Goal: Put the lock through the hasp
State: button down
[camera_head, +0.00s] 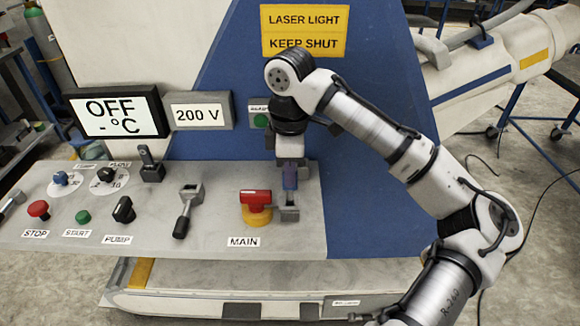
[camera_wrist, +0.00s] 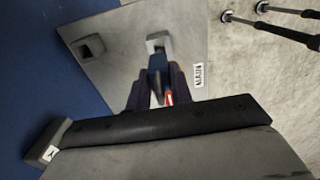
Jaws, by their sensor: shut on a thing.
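My gripper (camera_head: 290,182) points down over the right part of the sloped panel, its dark blue-purple fingers just above a grey bracket, the hasp (camera_head: 288,212). In the wrist view my gripper (camera_wrist: 157,88) is shut on a small blue-grey piece, the lock (camera_wrist: 157,63), mostly hidden between the fingers. The grey hasp (camera_wrist: 158,38) lies just beyond the lock in that view. I cannot tell whether the lock touches it or passes through it. The red MAIN switch handle (camera_head: 256,198) on its yellow base (camera_head: 258,215) stands directly left of the hasp.
A square grey socket (camera_wrist: 88,47) stands on the panel in the wrist view. A grey lever (camera_head: 187,210) and several knobs are to the left. A green button box (camera_head: 260,113) and a 200 V display (camera_head: 199,111) are behind.

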jog(key=shift+f+b, duration=1.3)
jog(key=shift+f, duration=1.15)
jog(key=c, duration=1.2)
grip_release()
jog(key=shift+o, duration=0.2)
notch_tip(320, 180, up, 14)
jog(key=shift+f, duration=0.1)
